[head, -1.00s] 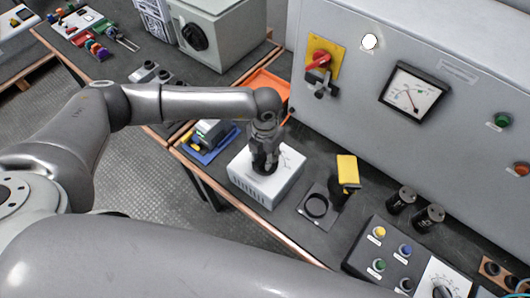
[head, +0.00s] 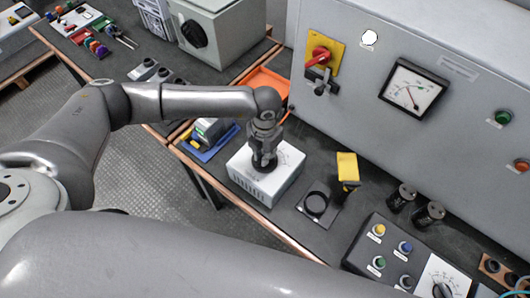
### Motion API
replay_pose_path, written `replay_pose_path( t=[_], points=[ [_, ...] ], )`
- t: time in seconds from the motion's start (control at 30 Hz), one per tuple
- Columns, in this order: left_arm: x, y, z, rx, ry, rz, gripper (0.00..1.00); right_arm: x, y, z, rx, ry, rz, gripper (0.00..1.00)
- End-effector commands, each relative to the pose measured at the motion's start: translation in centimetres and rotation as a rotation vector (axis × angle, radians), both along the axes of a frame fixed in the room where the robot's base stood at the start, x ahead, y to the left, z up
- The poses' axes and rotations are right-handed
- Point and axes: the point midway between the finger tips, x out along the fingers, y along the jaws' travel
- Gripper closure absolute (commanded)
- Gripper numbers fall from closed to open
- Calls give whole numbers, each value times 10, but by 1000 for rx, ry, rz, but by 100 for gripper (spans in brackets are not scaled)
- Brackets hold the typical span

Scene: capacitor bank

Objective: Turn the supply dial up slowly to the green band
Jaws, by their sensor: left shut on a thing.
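The supply dial is a dark knob (head: 262,168) on top of a white box (head: 272,188) with scale marks, on the bench in the head view. My left gripper (head: 263,160) comes down on it from above and is shut on the knob, hiding most of it. I cannot make out a green band on the box's scale. A panel meter (head: 412,90) with a white face and a needle is on the grey cabinet at the right; its reading is too small to tell. My right gripper is not in view.
A yellow-topped black device (head: 347,170) and a black ring on a plate (head: 316,203) stand right of the box. Black cylinders (head: 428,213) and a button panel (head: 385,255) lie further right. A blue tray (head: 212,150) and orange tray (head: 268,84) are close behind.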

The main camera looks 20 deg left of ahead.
Motion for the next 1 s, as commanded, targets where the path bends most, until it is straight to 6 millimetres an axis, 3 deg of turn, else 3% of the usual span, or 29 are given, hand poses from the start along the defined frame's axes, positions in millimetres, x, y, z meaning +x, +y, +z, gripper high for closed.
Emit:
replay_pose_path(
  t=[0.6,1.0],
  points=[
    [1,0,-3,0,-4,-378,100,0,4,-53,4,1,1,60],
    [1,0,1,0,-4,-488,100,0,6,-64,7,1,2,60]
  ],
)
